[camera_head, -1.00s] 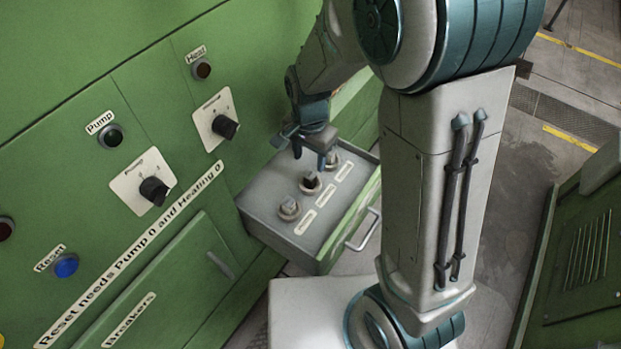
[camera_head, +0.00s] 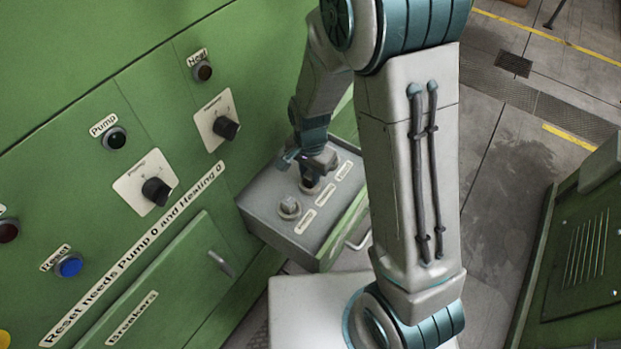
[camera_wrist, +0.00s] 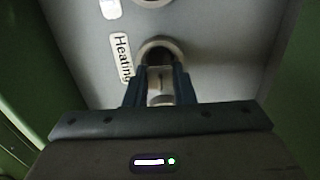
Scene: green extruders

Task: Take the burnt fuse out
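An open grey drawer (camera_head: 262,207) holds a row of round sockets with fuses and white labels. The nearest fuse (camera_head: 289,207) stands upright and clear. My gripper (camera_head: 316,178) points down over the middle fuse (camera_head: 309,185) and partly covers it; the far fuse is hidden behind the gripper. In the wrist view, my gripper (camera_wrist: 160,82) has a finger on each side of a pale fuse (camera_wrist: 159,88) in a dark round socket, beside a label reading "Heating" (camera_wrist: 122,58). The fingers are very close to its sides; I cannot tell whether they press on it. No burn mark is clear.
The green cabinet panel (camera_head: 60,90) stands close on the left, with a Pump knob (camera_head: 156,191), another rotary knob (camera_head: 225,127) and a blue Reset button (camera_head: 68,265). The drawer has a front handle (camera_head: 358,238). Another green cabinet (camera_head: 580,250) stands at right; floor between is open.

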